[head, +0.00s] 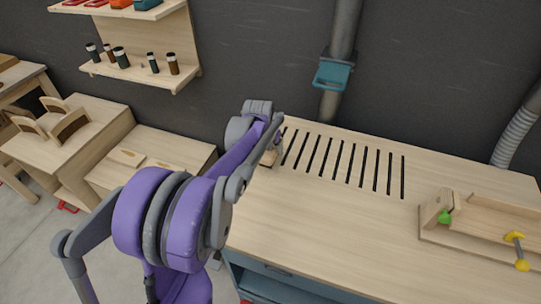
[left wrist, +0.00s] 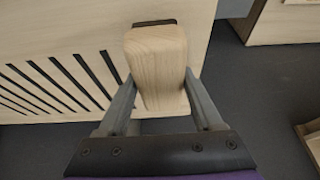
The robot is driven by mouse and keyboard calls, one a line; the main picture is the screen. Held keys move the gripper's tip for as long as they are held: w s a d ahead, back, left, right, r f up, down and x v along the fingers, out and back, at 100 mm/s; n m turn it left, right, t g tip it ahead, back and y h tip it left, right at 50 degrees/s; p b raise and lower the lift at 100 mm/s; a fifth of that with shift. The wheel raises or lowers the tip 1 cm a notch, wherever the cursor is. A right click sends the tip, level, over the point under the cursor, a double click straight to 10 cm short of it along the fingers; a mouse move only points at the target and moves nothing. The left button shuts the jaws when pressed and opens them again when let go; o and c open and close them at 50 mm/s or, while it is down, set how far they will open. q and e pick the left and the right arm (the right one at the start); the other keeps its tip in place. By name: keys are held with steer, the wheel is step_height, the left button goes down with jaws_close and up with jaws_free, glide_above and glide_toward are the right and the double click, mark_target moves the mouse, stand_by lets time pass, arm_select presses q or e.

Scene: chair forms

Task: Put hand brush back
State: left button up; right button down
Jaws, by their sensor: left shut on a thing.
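The hand brush (left wrist: 157,65) shows in the left wrist view as a pale wooden block with a dark strip at its far end. My left gripper (left wrist: 162,95) is shut on it, with one finger on each side. In the head view, my left gripper (head: 275,146) is at the left end of the slotted workbench (head: 330,225), beside the first dark slots. A small part of the brush (head: 268,159) shows below the gripper; the arm hides much of it. I cannot tell whether the brush touches the bench top. My right gripper is not in view.
A wooden jig with green and yellow clamps (head: 480,225) stands on the bench's right end. A grey duct with a blue collar (head: 332,75) rises behind the bench. A wall shelf (head: 140,72) holds several small jars. The bench's front middle is clear.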

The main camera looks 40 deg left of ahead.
arm_select(q)
steer(key=shift+f, duration=1.65)
steer(key=shift+f, duration=0.15)
steer(key=o, duration=1.4)
steer(key=shift+o, duration=0.2)
steer(key=shift+r, duration=0.3)
steer(key=v, duration=1.2)
steer(key=shift+p, duration=0.3)
steer(key=s+d+f+m, duration=0.1)
steer(key=s+d+f, duration=0.1)
steer(key=s+d, duration=0.4)
steer(key=s+d+f+m+h, duration=0.1)
steer(key=s+d+f, duration=0.2)
steer(key=s+d, duration=0.3)
steer(key=s+d+f+m+t, duration=0.1)
steer(key=s+d+f, duration=0.2)
steer(key=s+d, duration=0.3)
steer(key=shift+s+d+f+m, duration=0.1)
steer(key=shift+s+d+m, duration=0.05)
steer(key=shift+d, duration=0.7)
steer(key=shift+s+d+m, duration=0.1)
steer(key=shift+d+m, duration=0.05)
steer(key=shift+d, duration=0.75)
